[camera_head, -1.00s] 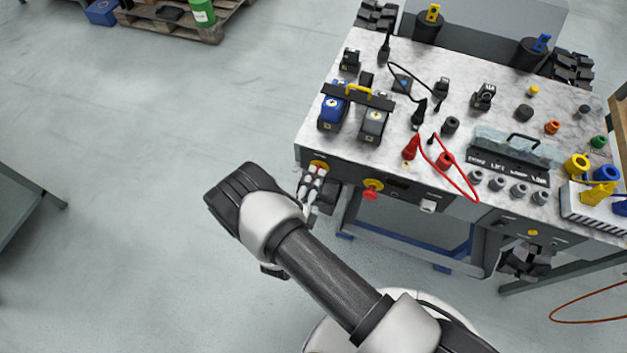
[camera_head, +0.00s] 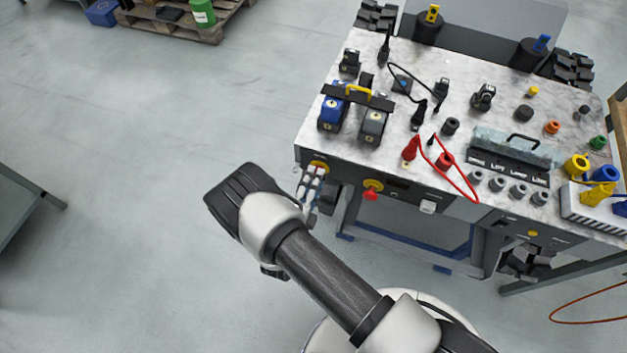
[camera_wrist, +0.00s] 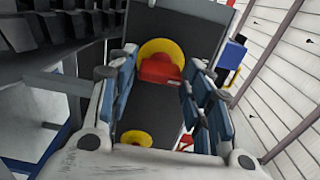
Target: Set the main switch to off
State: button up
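The main switch, a red handle on a round yellow plate (camera_wrist: 160,68), sits on the dark front panel of the bench. It shows in the wrist view between the tips of my gripper (camera_wrist: 159,80). The fingers are apart, one on each side of the red handle; whether either touches it I cannot tell.
A red knob on a yellow plate (camera_head: 372,188) sticks out of the panel just right of my gripper. A blue padlock-like block (camera_head: 331,112) and a grey one (camera_head: 373,124) stand on the bench top (camera_head: 460,80) above.

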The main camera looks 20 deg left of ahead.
jog(key=shift+o, duration=1)
jog(key=s+a, duration=0.1)
jog(key=s, duration=1.1)
